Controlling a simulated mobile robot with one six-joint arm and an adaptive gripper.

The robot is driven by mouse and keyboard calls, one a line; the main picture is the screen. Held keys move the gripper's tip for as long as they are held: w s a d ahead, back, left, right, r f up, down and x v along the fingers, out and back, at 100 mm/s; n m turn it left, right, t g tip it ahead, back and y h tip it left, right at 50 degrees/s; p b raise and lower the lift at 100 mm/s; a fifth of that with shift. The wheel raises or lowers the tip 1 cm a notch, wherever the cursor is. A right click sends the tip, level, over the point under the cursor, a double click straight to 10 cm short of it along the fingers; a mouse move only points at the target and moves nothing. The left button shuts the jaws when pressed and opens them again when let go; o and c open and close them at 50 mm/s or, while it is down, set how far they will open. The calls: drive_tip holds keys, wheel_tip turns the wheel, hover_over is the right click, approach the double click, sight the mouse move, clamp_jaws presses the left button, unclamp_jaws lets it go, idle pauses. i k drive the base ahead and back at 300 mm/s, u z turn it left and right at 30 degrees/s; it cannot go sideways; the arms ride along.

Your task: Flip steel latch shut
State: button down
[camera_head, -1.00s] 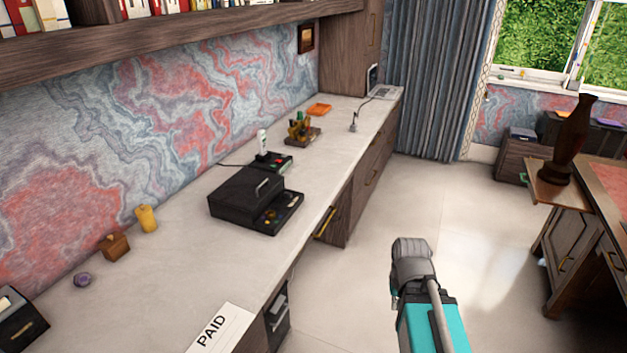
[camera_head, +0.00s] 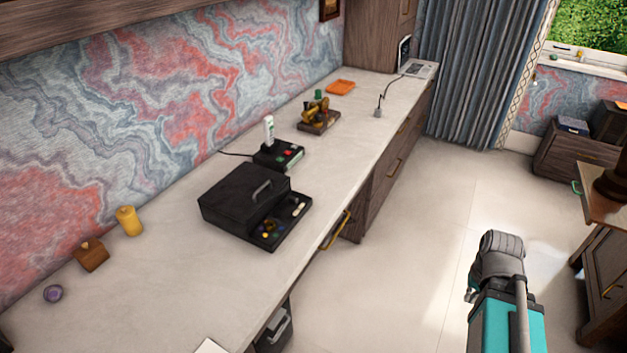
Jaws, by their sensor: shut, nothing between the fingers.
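A black box (camera_head: 240,197) with a lid sits on the pale desk top (camera_head: 160,285). A grey metal loop (camera_head: 262,190) stands up on its lid; it may be the steel latch, but at this size I cannot tell whether it is open or shut. A dark tray part (camera_head: 282,226) with small colored pieces adjoins the box's right side. A teal and grey part of my arm shows at the lower right, over the floor and well apart from the box. My gripper's fingers are not seen.
A black device (camera_head: 278,154) with colored buttons and a wooden stand (camera_head: 319,121) are behind the box. A yellow candle-like object (camera_head: 129,221), brown block (camera_head: 92,256) and purple piece (camera_head: 53,293) lie at left. A yellow handle (camera_head: 337,229) sticks out below the desk edge. Floor (camera_head: 410,260) is clear.

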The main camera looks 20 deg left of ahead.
sight(292, 199)
drive_tip(key=u, duration=0.35)
drive_tip(key=i, duration=1.15)
drive_tip(key=u, duration=0.75)
